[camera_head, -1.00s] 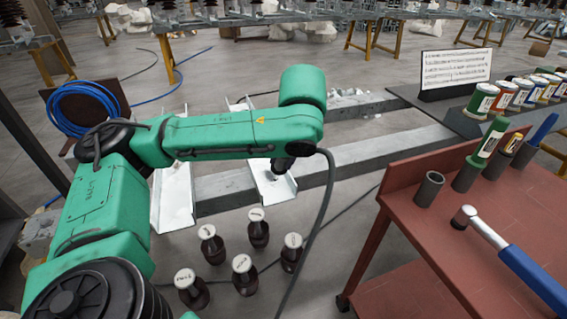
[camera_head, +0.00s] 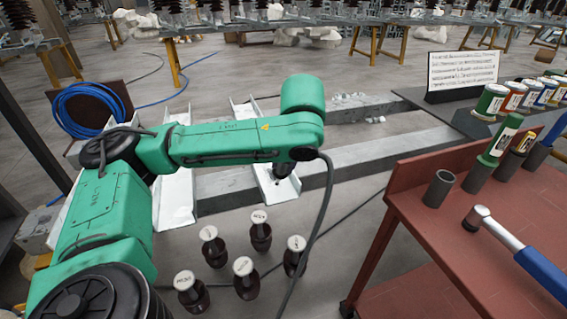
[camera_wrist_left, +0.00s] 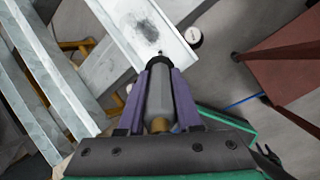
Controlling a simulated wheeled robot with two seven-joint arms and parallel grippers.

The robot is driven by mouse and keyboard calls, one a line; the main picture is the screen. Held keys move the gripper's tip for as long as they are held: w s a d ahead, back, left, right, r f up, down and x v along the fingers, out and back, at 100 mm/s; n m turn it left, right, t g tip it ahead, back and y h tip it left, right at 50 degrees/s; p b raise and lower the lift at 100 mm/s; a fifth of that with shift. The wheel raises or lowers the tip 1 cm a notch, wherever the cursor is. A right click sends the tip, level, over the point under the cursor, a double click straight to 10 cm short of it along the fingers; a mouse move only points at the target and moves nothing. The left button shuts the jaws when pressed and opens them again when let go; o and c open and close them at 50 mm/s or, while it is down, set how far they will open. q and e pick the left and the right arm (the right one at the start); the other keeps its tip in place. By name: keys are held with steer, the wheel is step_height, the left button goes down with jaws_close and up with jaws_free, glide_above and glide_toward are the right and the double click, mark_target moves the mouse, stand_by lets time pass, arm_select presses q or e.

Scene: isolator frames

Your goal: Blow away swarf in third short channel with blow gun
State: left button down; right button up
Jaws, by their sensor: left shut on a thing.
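The short channels are pale, open-topped metal profiles lying across grey beams. One channel (camera_head: 176,200) lies left of centre in the head view, partly behind my arm. Another channel (camera_head: 268,182) lies to its right, under my left gripper. In the left wrist view this channel (camera_wrist_left: 172,42) has a dark patch of swarf (camera_wrist_left: 143,27) on its floor. My left gripper (camera_wrist_left: 160,78) has its purple fingers shut on the grey blow gun (camera_wrist_left: 159,97). The gun's dark nozzle points at the channel floor near the patch; I cannot tell whether they touch. My right gripper is out of view.
Several dark bottles (camera_head: 243,275) with pale caps stand on the floor in front of the channels. A dark hose hangs from my left arm. Pale debris (camera_head: 350,99) lies near the far beam.

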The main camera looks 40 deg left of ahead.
arm_select(q)
steer(key=shift+f, duration=0.5)
stand_by(0.4)
steer(key=shift+w+a+p, duration=0.55)
steer(key=shift+a+p, duration=0.15)
steer(key=shift+a, duration=0.1)
steer(key=shift+w+a+p, duration=0.6)
steer(key=shift+a+p, duration=0.15)
steer(key=shift+a, duration=0.1)
steer(key=shift+r, duration=0.1)
